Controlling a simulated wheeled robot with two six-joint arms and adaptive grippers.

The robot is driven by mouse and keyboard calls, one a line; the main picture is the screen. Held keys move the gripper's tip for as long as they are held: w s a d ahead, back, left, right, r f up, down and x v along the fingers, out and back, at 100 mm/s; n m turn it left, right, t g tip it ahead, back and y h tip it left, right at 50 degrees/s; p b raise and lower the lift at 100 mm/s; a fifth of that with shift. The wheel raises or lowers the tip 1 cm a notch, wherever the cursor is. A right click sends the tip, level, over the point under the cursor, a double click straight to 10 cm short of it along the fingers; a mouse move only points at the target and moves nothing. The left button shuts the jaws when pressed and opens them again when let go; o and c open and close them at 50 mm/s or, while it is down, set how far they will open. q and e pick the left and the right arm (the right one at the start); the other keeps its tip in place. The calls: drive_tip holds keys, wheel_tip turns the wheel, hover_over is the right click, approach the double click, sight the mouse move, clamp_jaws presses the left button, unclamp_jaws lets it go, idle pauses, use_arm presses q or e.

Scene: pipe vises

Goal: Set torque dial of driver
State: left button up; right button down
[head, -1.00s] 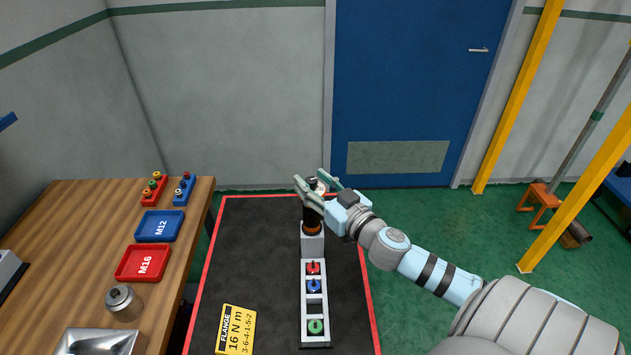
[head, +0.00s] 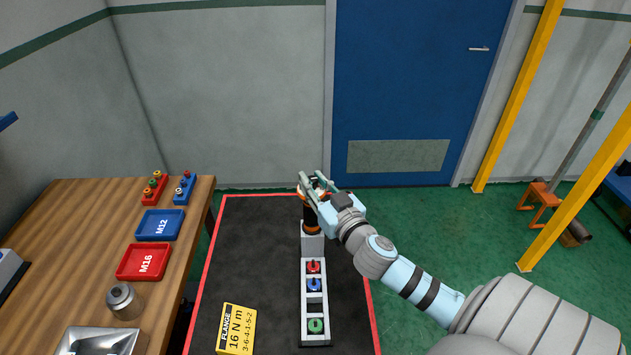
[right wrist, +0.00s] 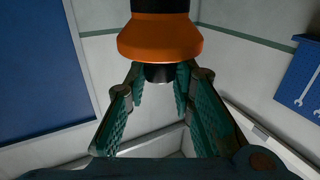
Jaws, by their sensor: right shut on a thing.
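The driver (head: 310,215) stands upright, dark with an orange band low down, in a grey holder (head: 312,243) at the far end of the mat. My right gripper (head: 311,180) is at its top, fingers on either side, shut on it. A pale dial face shows partly between the fingers; its setting cannot be read. In the right wrist view, the driver's orange collar (right wrist: 160,38) and a short black part lie by the fingertips (right wrist: 162,80). A yellow card (head: 236,329) reads "FLANGE 16 N m 3-6-4-1-5-2". My left gripper is out of view.
On the wooden bench (head: 75,220) at left are a blue M12 tray (head: 159,225), a red M16 tray (head: 144,262) and a metal canister (head: 124,301). The dark mat (head: 255,245) is mostly clear.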

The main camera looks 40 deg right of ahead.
drive_tip(key=shift+a+m+g+h, duration=0.15)
drive_tip(key=shift+m+g+h, duration=0.15)
drive_tip(key=shift+m+h, duration=0.7)
drive_tip(key=h, duration=0.1)
drive_tip(key=m+g+h+b, duration=0.1)
drive_tip(key=h, duration=0.1)
drive_tip(key=shift+w+a+f+b, duration=0.1)
drive_tip(key=shift+w+f+b, duration=0.1)
drive_tip(key=shift+b, duration=0.1)
drive_tip(key=m+g+h+b, duration=0.3)
drive_tip(key=b, duration=0.2)
drive_tip(key=m+g+h+b, duration=0.3)
drive_tip(key=g+b, duration=0.1)
drive_tip(key=b, duration=0.1)
drive_tip(key=a+m+g+h+b, duration=0.1)
drive_tip(key=m+g+h+b, duration=0.2)
drive_tip(key=g+b, duration=0.1)
drive_tip(key=shift+w+f+m+b, duration=0.1)
drive_tip(key=shift+w+m+b, duration=0.3)
drive_tip(key=shift+b, duration=0.5)
drive_tip(key=shift+d+r+m+g+h+b, duration=0.15)
drive_tip(key=shift+m+g+b, duration=0.45)
drive_tip(key=shift+g, duration=0.35)
drive_tip(key=shift+a+r+m+g+h+b, duration=0.15)
drive_tip(key=shift+m+g+b, duration=0.35)
drive_tip(key=shift+g+b, duration=0.35)
drive_tip(key=shift+d, duration=0.1)
drive_tip(key=c, duration=1.4)
unclamp_jaws()
drive_tip(key=shift+w, duration=0.1)
